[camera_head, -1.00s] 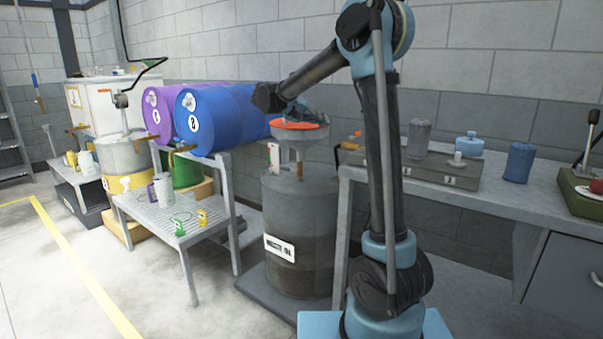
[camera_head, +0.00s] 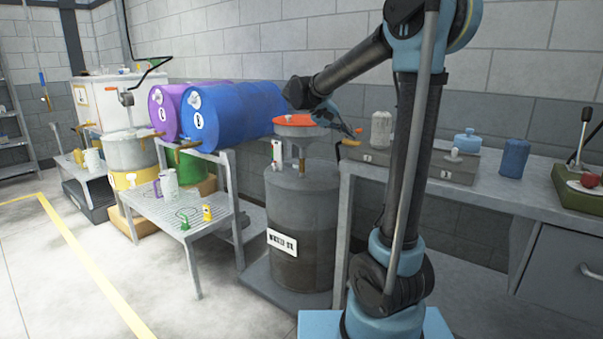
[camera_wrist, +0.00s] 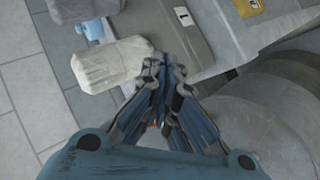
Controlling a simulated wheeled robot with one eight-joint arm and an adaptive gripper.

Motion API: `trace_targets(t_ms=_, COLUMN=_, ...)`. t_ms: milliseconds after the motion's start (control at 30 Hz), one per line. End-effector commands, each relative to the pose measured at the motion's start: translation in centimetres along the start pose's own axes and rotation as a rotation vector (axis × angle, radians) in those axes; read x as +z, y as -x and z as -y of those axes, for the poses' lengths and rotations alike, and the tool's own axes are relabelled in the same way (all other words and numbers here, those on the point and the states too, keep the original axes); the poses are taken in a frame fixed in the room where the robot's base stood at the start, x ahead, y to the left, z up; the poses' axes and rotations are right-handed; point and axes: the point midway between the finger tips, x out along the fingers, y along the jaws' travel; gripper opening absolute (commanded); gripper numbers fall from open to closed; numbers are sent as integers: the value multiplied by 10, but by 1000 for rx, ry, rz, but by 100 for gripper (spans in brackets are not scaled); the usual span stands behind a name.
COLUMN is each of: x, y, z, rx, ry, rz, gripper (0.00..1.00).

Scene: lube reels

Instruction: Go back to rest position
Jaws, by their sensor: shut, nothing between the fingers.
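My gripper (camera_head: 352,132) is shut and empty. In the head view it hangs in the air just right of the orange-rimmed funnel (camera_head: 300,121) on top of the waste oil drum (camera_head: 302,225). It points toward the right-hand bench. In the wrist view my gripper (camera_wrist: 165,80) has its fingertips together, close in the picture to a grey-white canister (camera_wrist: 112,64). I cannot tell the gap between them. The same canister seems to stand at the bench's back left in the head view (camera_head: 381,130).
The right bench (camera_head: 500,195) carries a grey case (camera_head: 450,166), a blue canister (camera_head: 513,158) and a green press (camera_head: 582,190). Blue (camera_head: 235,115) and purple (camera_head: 160,112) barrels lie on a rack at left. A low grated table (camera_head: 165,212) stands before them. The floor at left is clear.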

Motion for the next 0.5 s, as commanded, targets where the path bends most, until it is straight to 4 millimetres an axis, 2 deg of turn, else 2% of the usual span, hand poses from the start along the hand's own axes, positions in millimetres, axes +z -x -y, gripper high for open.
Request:
trace_targets(t_ms=33, x=18, y=-8, z=-5, rx=-28, ry=6, rz=15, gripper=0)
trace_targets(t_ms=200, x=69, y=-29, z=-10, rx=-133, ry=36, rz=55, gripper=0)
trace_targets(t_ms=500, x=160, y=-56, z=-3, rx=-322, ry=64, rz=103, gripper=0)
